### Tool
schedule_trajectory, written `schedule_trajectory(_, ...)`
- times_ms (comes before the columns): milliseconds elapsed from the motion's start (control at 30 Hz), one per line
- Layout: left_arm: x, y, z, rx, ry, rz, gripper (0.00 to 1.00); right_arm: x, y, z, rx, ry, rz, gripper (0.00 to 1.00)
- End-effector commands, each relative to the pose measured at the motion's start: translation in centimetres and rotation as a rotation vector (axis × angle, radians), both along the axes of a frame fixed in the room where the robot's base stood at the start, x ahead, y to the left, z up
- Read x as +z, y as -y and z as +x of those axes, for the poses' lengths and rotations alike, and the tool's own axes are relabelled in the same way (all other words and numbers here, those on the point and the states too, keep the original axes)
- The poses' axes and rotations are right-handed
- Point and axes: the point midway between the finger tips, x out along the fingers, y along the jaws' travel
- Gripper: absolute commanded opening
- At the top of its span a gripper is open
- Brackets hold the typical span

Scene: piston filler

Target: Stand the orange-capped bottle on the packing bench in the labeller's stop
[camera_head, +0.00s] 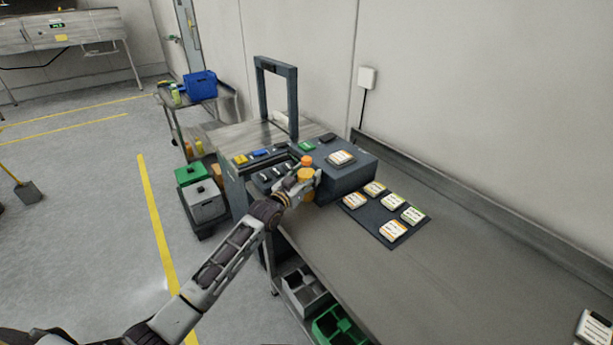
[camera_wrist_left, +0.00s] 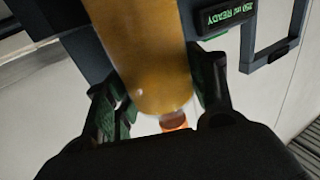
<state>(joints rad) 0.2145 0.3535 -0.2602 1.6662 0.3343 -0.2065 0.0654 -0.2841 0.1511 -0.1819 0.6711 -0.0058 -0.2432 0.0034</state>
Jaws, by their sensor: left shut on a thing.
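The amber bottle (camera_head: 305,174) with its orange cap (camera_head: 306,160) is upright or nearly so in my left gripper (camera_head: 307,183). In the left wrist view the bottle (camera_wrist_left: 150,60) fills the space between the two fingers (camera_wrist_left: 158,95), and its orange cap (camera_wrist_left: 173,120) shows just past the shoulder. The gripper is shut on the body. The bottle is at the left front side of the dark labeller (camera_head: 350,178). The stop is not clearly seen, and I cannot tell whether the bottle's base touches anything. My right gripper is out of view.
A dark mat (camera_head: 391,239) with several white-labelled packs lies on the bench (camera_head: 400,290), right of the labeller. A dark upright frame (camera_head: 259,95) rises behind it. A green-lit display (camera_wrist_left: 227,15) reads READY. Much of the bench front is clear. Bins (camera_head: 207,207) stand on the left.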

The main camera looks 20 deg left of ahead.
Motion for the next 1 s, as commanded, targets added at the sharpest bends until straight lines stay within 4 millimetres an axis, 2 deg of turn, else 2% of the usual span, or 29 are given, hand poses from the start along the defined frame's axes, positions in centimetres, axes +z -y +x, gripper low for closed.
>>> schedule_trajectory(33, -0.1, 0.0, 0.0, 0.000, 0.000, 0.000, 0.58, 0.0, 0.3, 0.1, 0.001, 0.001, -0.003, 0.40)
schedule_trajectory(200, -0.1, 0.0, 0.0, 0.000, 0.000, 0.000, 0.77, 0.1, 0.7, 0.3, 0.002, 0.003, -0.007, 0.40)
schedule_trajectory(667, 0.2, 0.0, 0.0, 0.000, -0.001, 0.000, 0.77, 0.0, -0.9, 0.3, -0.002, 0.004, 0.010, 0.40)
schedule_trajectory(1000, 0.1, -0.5, -1.9, 0.000, -0.001, 0.000, 0.77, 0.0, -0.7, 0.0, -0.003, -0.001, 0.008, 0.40)
